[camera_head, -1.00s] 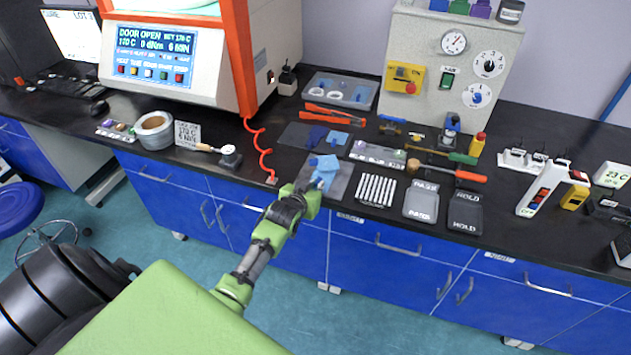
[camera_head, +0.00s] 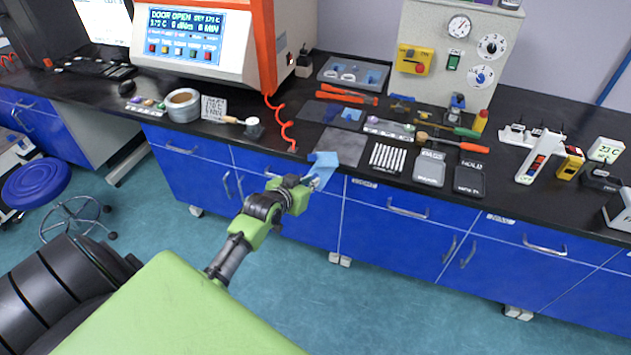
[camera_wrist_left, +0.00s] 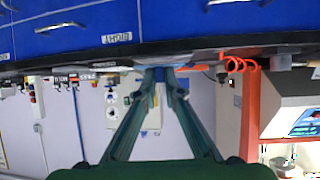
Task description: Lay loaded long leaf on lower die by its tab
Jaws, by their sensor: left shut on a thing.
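My left gripper (camera_head: 310,183) is shut on the near end of a light blue leaf (camera_head: 325,172). A darker blue piece (camera_head: 322,157) shows at the leaf's far end. The leaf is held at the bench's front edge, in front of a grey mat (camera_head: 345,146). In the left wrist view, the fingers (camera_wrist_left: 160,82) converge on a blue thing, too small there to make out. The rheometer (camera_head: 205,40) stands at the back left, its display reading DOOR OPEN. Its lower die is out of view. My right gripper is not in view.
A red coiled cord (camera_head: 287,130) hangs between leaf and rheometer.

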